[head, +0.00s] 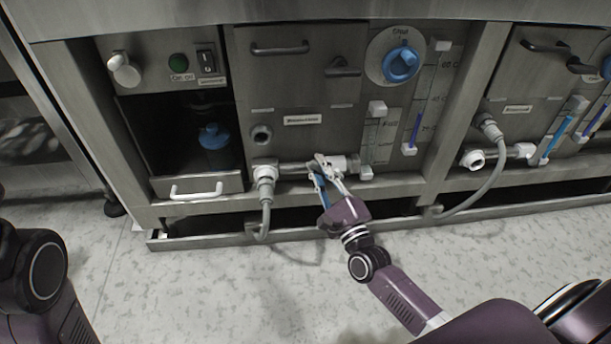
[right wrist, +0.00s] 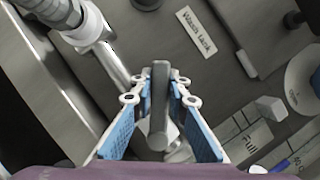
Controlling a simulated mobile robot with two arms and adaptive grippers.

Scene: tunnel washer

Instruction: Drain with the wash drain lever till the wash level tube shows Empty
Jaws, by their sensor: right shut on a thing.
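My right gripper (head: 322,167) reaches the white drain pipe under the left tank panel. In the right wrist view, its blue-padded fingers (right wrist: 158,97) are shut on a grey bar-shaped lever (right wrist: 158,118), the wash drain lever, which stands between them. The head view mostly hides the lever behind the fingers. The wash level tube (head: 371,139) stands between two white fittings to the right of the gripper. Its liquid level is too small to read. The Full mark (right wrist: 257,138) beside it shows in the right wrist view. My left gripper is not in view.
A blue dial (head: 401,64) and a scaled tube with a blue column (head: 416,131) are on the same panel. A grey hose (head: 266,214) hangs left of the gripper. A second panel with a similar drain pipe (head: 497,154) is at right. The floor in front is clear.

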